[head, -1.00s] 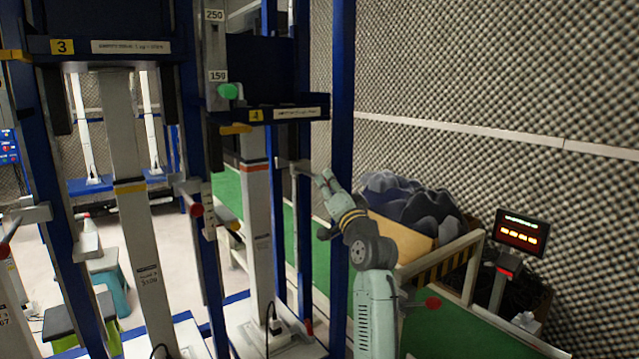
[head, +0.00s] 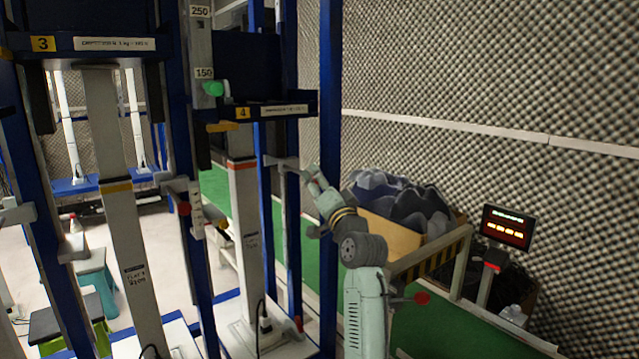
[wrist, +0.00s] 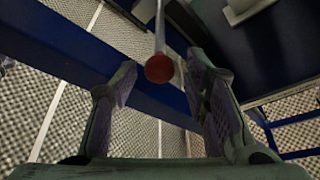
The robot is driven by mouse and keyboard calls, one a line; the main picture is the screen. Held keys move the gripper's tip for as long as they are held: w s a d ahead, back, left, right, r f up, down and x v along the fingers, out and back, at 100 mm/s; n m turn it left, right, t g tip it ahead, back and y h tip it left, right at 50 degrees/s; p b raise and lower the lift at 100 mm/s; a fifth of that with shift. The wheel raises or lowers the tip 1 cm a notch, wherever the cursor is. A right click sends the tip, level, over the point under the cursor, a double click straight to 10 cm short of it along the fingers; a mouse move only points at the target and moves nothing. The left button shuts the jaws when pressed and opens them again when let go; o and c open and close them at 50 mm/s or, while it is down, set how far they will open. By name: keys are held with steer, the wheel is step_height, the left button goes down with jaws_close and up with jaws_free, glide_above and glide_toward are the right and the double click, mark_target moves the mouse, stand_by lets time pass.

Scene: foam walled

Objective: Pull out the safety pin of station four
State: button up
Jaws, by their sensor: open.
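Station four's yellow number plate (head: 242,113) sits on a dark blue crossbeam in the head view. Below it, a grey bracket (head: 282,162) reaches right from the post toward my gripper (head: 312,172). In the wrist view, the safety pin shows as a thin grey rod with a round red knob (wrist: 159,68). My gripper (wrist: 163,72) is open, with one finger on each side of the knob and visible gaps between. How deep the knob sits between the fingers is hard to tell. The head view hides this knob behind my gripper.
Station three's number plate (head: 43,44) is at the left. Another red knob (head: 184,208) sits on the blue post left of station four. A crate of dark foam (head: 395,195) and a red-lit display (head: 507,227) stand at the right, before the foam wall.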

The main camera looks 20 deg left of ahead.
steer(key=v, duration=0.8)
steer(key=shift+a+r, duration=0.1)
